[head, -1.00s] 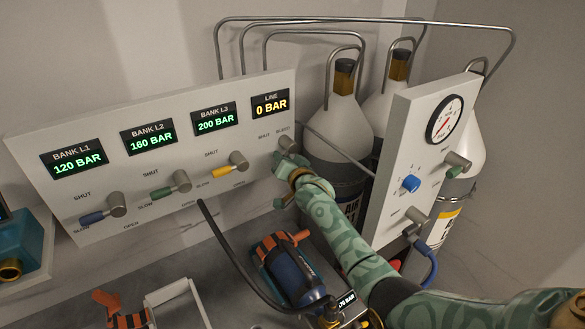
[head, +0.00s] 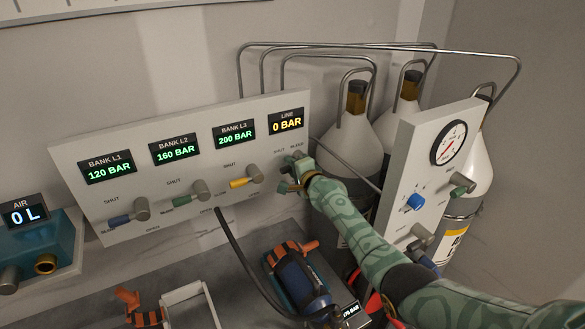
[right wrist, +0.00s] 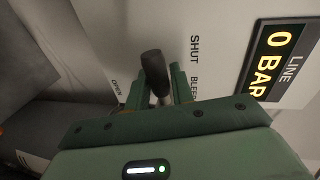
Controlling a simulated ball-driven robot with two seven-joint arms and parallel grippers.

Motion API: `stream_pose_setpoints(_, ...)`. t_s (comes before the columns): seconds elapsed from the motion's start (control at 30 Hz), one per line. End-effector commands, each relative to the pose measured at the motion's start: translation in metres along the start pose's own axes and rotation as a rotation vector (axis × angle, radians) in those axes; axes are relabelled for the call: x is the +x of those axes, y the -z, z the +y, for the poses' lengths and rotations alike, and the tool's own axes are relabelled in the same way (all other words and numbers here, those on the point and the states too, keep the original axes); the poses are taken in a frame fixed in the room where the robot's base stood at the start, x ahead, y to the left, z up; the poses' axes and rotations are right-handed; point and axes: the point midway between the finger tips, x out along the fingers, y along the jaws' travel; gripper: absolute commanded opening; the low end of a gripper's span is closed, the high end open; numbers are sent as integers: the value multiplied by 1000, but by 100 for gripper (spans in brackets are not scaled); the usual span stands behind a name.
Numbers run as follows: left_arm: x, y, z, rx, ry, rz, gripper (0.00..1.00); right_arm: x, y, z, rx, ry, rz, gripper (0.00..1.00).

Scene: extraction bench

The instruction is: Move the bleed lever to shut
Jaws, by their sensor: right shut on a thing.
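The bleed lever has a dark handle that shows in the right wrist view (right wrist: 154,68), between the SHUT and OPEN labels on the panel. My right gripper (right wrist: 158,88) is shut on it, one finger on each side. In the head view my right gripper (head: 291,178) is at the right end of the grey panel (head: 230,205), under the LINE display (head: 286,121), which reads 0 BAR. It hides most of the lever there. My left gripper is not in view.
Levers with blue (head: 119,220), green (head: 187,200) and yellow (head: 244,182) handles sit left along the panel. A blue cylinder (head: 297,281) with a black hose lies below on the bench.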

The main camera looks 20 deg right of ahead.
Motion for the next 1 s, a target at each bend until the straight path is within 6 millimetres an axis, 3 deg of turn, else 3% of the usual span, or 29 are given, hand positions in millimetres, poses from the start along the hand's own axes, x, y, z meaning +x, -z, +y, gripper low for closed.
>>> stream_pose_setpoints(0.77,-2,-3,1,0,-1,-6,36,-1,0,-5,106,1,-20,0)
stream_pose_setpoints(0.8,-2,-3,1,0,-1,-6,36,-1,1,-5,106,1,-20,29)
stream_pose_setpoints(0.83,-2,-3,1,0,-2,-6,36,-1,0,-5,105,1,-20,37)
stream_pose_setpoints(0.87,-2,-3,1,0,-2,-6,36,-1,0,-5,105,1,-20,43)
stream_pose_setpoints(1.0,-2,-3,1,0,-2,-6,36,-1,0,-5,104,1,-20,43)
